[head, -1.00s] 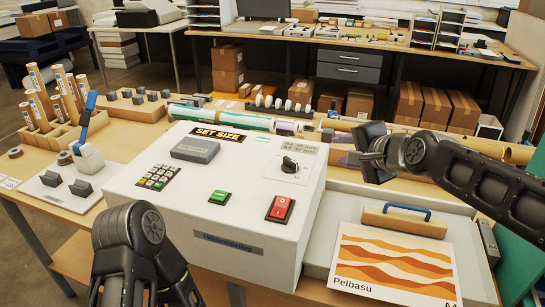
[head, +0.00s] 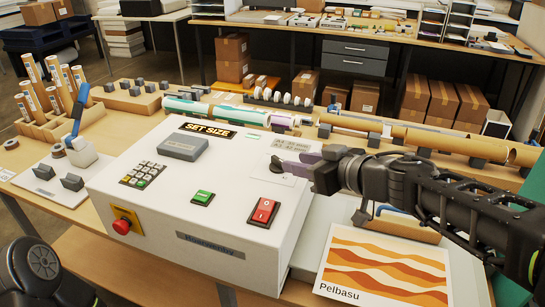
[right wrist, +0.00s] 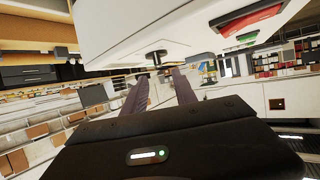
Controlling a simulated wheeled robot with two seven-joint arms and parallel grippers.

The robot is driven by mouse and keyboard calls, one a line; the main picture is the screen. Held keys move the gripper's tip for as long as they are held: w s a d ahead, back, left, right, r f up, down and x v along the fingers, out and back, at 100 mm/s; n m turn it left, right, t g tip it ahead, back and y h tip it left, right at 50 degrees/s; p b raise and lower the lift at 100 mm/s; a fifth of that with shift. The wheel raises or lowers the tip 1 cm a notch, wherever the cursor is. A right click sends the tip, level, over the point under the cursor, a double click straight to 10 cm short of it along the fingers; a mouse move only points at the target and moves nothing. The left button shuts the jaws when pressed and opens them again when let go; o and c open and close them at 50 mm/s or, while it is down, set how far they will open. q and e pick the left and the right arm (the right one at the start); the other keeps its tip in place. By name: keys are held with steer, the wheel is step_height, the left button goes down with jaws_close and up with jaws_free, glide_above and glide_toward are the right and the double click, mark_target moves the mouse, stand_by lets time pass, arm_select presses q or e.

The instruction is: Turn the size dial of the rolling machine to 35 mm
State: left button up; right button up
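The rolling machine (head: 155,205) is a white box with a yellow-on-black SET SIZE sign (head: 208,130). Its black size dial (head: 276,167) is partly hidden by my right gripper in the head view. In the right wrist view the dial (right wrist: 157,56) stands out beyond and between the fingertips, apparently untouched. My right gripper (head: 292,166) reaches in from the right with its fingers apart; they also show in the right wrist view (right wrist: 158,85). The size label (head: 291,144) above the dial is too small to read surely. My left gripper is out of view.
The machine carries a keypad (head: 142,175), a grey block (head: 183,146), a green button (head: 203,197), a red switch (head: 264,211) and a red emergency knob (head: 122,226). A Pelbasu poster (head: 385,272) lies at right. Cardboard tubes (head: 440,141) lie behind.

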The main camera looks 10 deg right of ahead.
mark_target(277, 158)
steer(key=shift+w, duration=0.1)
steer(key=b+x, duration=0.2)
steer(key=x, duration=0.5)
steer(key=shift+w+f, duration=0.15)
steer(key=shift+w, duration=0.15)
steer(key=shift+a, duration=0.1)
jaws_close()
stand_by(0.4)
